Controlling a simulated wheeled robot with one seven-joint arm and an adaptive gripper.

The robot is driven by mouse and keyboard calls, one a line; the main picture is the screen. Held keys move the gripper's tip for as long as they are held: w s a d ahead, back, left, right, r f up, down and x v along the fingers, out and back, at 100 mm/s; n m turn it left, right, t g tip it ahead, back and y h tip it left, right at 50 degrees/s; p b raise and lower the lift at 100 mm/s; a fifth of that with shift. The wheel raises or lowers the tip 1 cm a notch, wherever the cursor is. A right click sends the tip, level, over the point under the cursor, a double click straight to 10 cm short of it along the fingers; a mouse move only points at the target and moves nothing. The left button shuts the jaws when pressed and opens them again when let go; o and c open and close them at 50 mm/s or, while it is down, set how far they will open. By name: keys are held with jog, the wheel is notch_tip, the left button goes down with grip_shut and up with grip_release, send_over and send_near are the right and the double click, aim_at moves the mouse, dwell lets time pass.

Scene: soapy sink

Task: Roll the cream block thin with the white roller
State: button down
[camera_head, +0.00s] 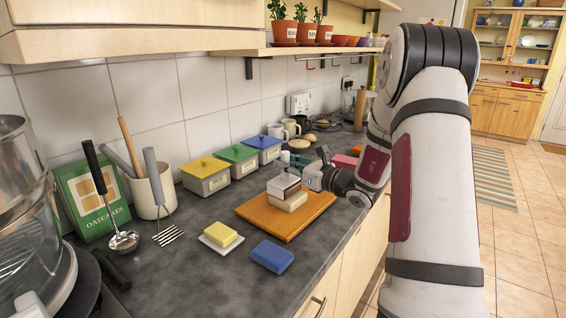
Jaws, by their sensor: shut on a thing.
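The cream block (288,201) lies on a wooden board (262,219) on the dark worktop. It looks thick and squared. My gripper (308,178) reaches in from the right, just above the board. It is shut on a white piece with a dark reddish top (283,187), which I take for the white roller; it looks boxy from here. This piece is over the cream block, and I cannot tell whether they touch. The fingertips are small and partly hidden.
A butter-yellow block on a white dish (221,234) and a blue sponge (271,256) lie in front of the board. Yellow, green and blue-lidded boxes (237,159) stand behind it. A utensil pot (153,191) and ladle (123,241) are at left.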

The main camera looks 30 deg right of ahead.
jog(key=shift+p+v, duration=0.35)
jog(key=shift+v, duration=0.75)
jog(key=shift+f, duration=0.15)
jog(key=shift+f+b+x, duration=0.15)
jog(key=shift+b+x, duration=0.5)
jog(key=shift+x, duration=0.45)
jog(key=shift+f+b+x, duration=0.15)
jog(key=shift+b+x, duration=0.5)
jog(key=shift+x, duration=0.45)
jog(key=shift+f+v, duration=0.15)
jog(key=shift+v, duration=0.55)
jog(key=shift+f+v, duration=0.2)
jog(key=shift+v, duration=0.5)
jog(key=shift+s+d+r+p, duration=0.1)
jog(key=shift+s+r+p, duration=0.15)
jog(key=shift+s, duration=0.15)
jog(key=shift+s+d+r+p, duration=0.1)
jog(key=shift+s+p, duration=0.15)
jog(key=shift+s, duration=0.15)
